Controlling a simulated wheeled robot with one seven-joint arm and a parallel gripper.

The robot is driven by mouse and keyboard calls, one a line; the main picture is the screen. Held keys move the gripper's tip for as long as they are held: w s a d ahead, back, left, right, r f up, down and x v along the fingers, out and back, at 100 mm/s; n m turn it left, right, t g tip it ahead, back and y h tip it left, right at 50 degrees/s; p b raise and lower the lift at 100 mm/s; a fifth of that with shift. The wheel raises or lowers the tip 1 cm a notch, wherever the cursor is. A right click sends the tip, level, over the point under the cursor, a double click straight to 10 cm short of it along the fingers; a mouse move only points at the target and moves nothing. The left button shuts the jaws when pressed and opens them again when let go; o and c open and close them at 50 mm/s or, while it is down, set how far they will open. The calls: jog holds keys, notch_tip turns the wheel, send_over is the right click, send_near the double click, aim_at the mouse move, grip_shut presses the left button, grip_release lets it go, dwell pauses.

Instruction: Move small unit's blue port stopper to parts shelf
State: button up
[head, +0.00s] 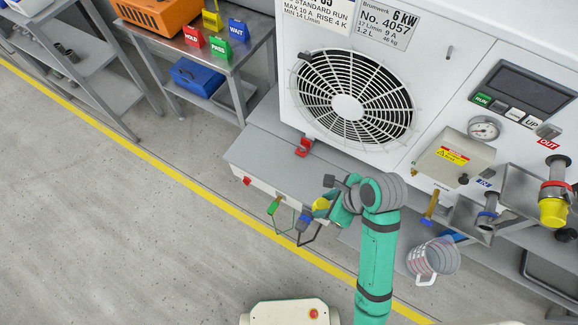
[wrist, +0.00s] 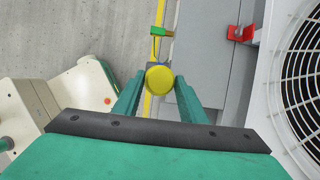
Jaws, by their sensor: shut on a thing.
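My gripper (head: 322,206) is shut on a yellow stopper (wrist: 160,79), whose round face shows between the fingertips in the wrist view; it is partly hidden in the head view (head: 320,204). It is by the front edge of a grey shelf (head: 262,158) under the large fan unit (head: 350,95). At the right, a blue-ringed pipe port (head: 487,217) shows no cap. The red-ringed port (head: 556,186) beside it carries a yellow cap (head: 553,212). I cannot tell which label names the small unit.
Green (head: 273,205) and blue (head: 304,220) handled things hang at the shelf front, close to my gripper. A red bracket (head: 303,147) sits on the shelf by the unit. A clear measuring jug (head: 433,258) stands at right. A side table (head: 190,50) holds coloured signs. The left floor is clear.

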jog(key=w+d+f, duration=0.3)
jog(key=w+f, duration=0.5)
jog(key=w, duration=0.3)
jog(key=shift+w, duration=0.35)
dwell(0.7)
jog(key=shift+f, duration=0.1)
jog(key=shift+w+d+f, duration=0.2)
jog(key=shift+w+f, duration=0.55)
jog(key=shift+f, duration=1.75)
jog(key=o, duration=1.1)
